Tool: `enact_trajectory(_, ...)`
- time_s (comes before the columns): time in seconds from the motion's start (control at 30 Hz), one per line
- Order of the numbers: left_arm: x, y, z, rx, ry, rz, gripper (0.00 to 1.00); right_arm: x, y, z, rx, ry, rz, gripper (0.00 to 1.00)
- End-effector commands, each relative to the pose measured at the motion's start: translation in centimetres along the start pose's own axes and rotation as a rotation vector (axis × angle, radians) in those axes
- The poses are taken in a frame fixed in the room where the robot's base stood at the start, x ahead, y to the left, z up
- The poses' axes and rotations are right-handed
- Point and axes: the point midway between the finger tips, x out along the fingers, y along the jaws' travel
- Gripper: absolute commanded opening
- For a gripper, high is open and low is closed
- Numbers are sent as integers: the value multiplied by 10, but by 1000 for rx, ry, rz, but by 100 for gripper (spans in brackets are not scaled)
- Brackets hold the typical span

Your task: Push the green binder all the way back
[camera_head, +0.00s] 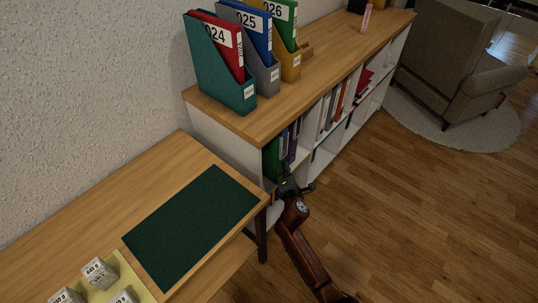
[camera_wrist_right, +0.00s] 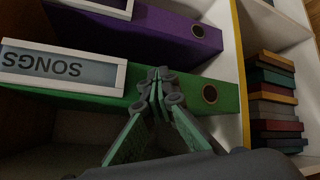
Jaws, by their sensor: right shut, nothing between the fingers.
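The green binder (camera_head: 271,160) stands in the nearest lower compartment of the white shelf, beside a blue and a purple binder. In the right wrist view the green binder (camera_wrist_right: 228,98) shows its spine, with a white-framed label reading SONGS upside down and a round finger hole. My right gripper (camera_head: 286,178) is at the compartment's front. In the wrist view its closed fingertips (camera_wrist_right: 158,74) lie over the spine, between the label and the hole. They hold nothing. I cannot tell whether they touch the spine. My left gripper is not in view.
The purple binder (camera_wrist_right: 170,28) stands alongside. The desk (camera_head: 75,215) is close to the left of my right gripper. Open wooden floor (camera_head: 400,220) lies right of the shelf.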

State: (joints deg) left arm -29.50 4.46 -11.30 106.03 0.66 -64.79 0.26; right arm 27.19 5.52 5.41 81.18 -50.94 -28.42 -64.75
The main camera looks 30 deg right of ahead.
Motion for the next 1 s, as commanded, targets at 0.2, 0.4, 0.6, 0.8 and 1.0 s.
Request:
enact_trajectory(0.2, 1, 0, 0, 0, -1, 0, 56, 2, 2, -2, 0, 1, 1, 0)
enact_trajectory(0.4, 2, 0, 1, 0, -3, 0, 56, 4, 3, -4, 0, 1, 0, 0)
enact_trajectory(0.6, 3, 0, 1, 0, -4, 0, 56, 6, 4, -5, 0, 1, 0, 0)
enact_trajectory(0.8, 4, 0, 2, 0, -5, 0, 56, 8, 6, -6, 0, 1, 1, 0)
enact_trajectory(1.0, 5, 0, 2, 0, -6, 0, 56, 10, 7, -8, 0, 1, 1, 0)
